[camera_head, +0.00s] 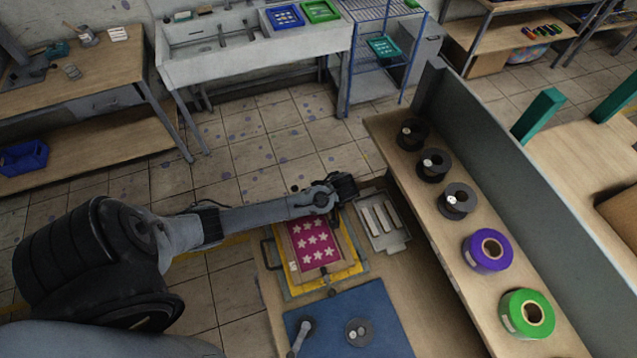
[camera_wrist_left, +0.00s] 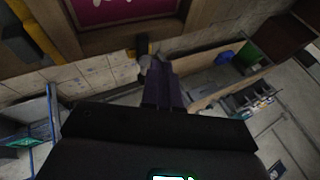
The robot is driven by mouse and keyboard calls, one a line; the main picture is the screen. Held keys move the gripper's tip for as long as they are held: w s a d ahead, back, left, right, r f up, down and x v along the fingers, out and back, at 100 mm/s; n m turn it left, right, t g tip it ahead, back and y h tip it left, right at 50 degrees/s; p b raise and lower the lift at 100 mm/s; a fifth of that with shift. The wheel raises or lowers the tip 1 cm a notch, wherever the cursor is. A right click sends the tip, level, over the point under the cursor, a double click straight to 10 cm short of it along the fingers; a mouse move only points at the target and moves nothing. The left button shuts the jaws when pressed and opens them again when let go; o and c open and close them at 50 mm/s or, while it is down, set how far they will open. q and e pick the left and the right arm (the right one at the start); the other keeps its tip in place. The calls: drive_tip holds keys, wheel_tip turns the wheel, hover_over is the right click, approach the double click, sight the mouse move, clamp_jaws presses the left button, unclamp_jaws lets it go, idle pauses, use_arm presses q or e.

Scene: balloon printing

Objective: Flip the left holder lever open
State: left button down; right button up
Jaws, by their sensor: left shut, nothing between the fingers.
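The screen frame with its magenta star stencil (camera_head: 313,243) lies over a yellow board (camera_head: 350,268) on the wooden table. Its magenta sheet shows at the top of the left wrist view (camera_wrist_left: 115,10). My left gripper (camera_head: 346,186) is at the far edge of this frame, shut and empty. In the left wrist view its dark fingers (camera_wrist_left: 160,85) point at the frame's wooden edge. A small dark and grey piece (camera_wrist_left: 143,52), perhaps the holder lever, shows at the fingertips; contact is unclear. In the head view my arm hides most of this spot.
A metal tray (camera_head: 382,222) lies right of the frame. A blue mat (camera_head: 375,310) with a round grey piece (camera_head: 358,332) is in front. A shelf with several spools, including a purple one (camera_head: 487,251), runs along the right.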

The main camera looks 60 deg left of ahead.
use_arm(q)
drive_tip(key=w+a+r+t, duration=0.1)
drive_tip(key=w+a+r, duration=0.1)
drive_tip(key=w+r, duration=0.2)
drive_tip(key=shift+w+r+b, duration=0.2)
drive_tip(key=shift+w+b, duration=0.15)
drive_tip(key=shift+w, duration=0.75)
use_arm(e)
drive_tip(key=shift+s+f, duration=0.3)
drive_tip(key=shift+f, duration=0.4)
use_arm(q)
drive_tip(key=shift+a+f, duration=0.1)
use_arm(e)
drive_tip(key=shift+r, duration=0.1)
use_arm(q)
drive_tip(key=p+x, duration=0.1)
drive_tip(key=x, duration=0.8)
drive_tip(key=shift+a+f, duration=0.3)
drive_tip(key=shift+f, duration=0.05)
use_arm(e)
drive_tip(key=shift+w+r, duration=0.1)
drive_tip(key=shift+r, duration=0.4)
